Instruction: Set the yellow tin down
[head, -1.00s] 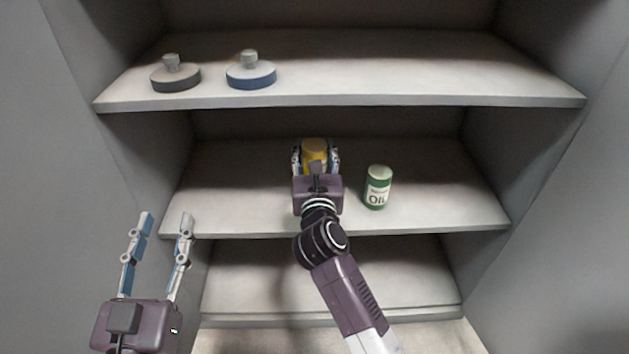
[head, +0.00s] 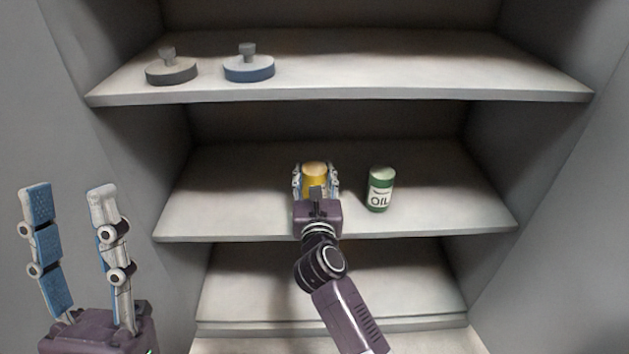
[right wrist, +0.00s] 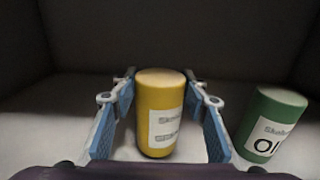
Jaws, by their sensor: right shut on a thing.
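The yellow tin (head: 315,172) is upright over the middle shelf (head: 240,210), between the fingers of my right gripper (head: 316,180). In the right wrist view the yellow tin (right wrist: 160,105) shows a pale label, with a blue-padded finger on each side. My right gripper (right wrist: 165,120) is shut on it. The tin's base is close to the shelf surface, but I cannot tell whether it touches. My left gripper (head: 75,240) is open and empty at the lower left, in front of the shelves.
A green oil tin (head: 380,190) stands on the middle shelf just right of my right gripper; it also shows in the right wrist view (right wrist: 272,125). A grey knobbed disc (head: 171,72) and a blue one (head: 249,69) sit on the upper shelf. The middle shelf's left part is clear.

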